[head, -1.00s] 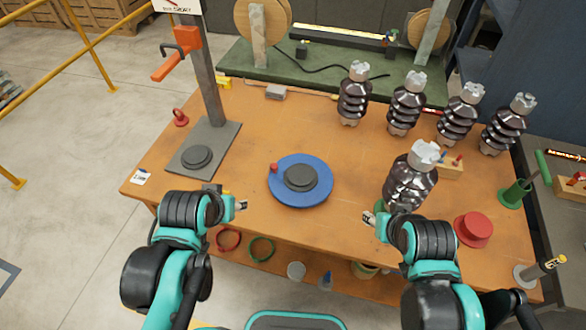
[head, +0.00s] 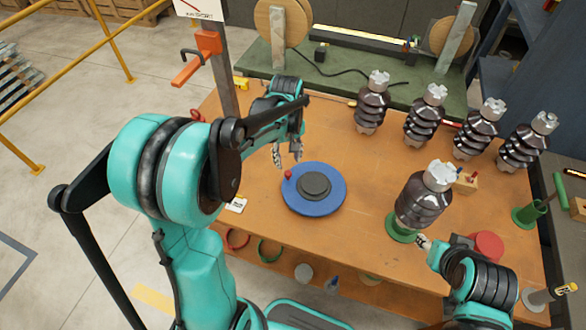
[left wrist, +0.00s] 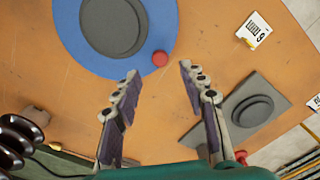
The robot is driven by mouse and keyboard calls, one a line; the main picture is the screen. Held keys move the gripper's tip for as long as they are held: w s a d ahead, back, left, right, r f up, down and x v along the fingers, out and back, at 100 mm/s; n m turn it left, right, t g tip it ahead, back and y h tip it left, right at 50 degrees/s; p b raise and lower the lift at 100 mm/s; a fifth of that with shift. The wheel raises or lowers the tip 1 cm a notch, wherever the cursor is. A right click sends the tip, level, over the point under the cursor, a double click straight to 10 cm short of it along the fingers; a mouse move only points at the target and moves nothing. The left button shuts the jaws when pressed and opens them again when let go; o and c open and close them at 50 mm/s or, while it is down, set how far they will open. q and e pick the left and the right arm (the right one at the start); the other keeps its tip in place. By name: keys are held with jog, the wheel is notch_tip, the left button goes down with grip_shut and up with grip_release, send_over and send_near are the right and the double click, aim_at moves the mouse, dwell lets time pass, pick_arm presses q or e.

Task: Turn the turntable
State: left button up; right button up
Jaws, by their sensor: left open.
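The blue turntable (head: 313,203) with a dark grey centre disc lies on the orange workbench. Its red knob (head: 288,174) stands at the rim, on the far left side in the head view. My left gripper (head: 287,158) is open and points down, just beyond and above the knob. In the left wrist view the turntable (left wrist: 75,50) is at the upper left, the knob (left wrist: 160,59) is ahead of the fingertips, and the open fingers (left wrist: 160,78) hold nothing. My right gripper (head: 424,242) is low at the bench's near right, beside an insulator; its jaw state is unclear.
A brown insulator (head: 422,200) stands on a green base right of the turntable. Several more insulators (head: 423,115) stand at the back right. A grey post (head: 218,75) with an orange lever rises at the left. The bench between turntable and back insulators is clear.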

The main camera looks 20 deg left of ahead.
aim_at(288, 172)
pick_arm(q)
notch_tip(288, 172, down, 6)
jog(key=shift+f+b, duration=0.2)
jog(key=shift+b, duration=0.65)
grip_shut()
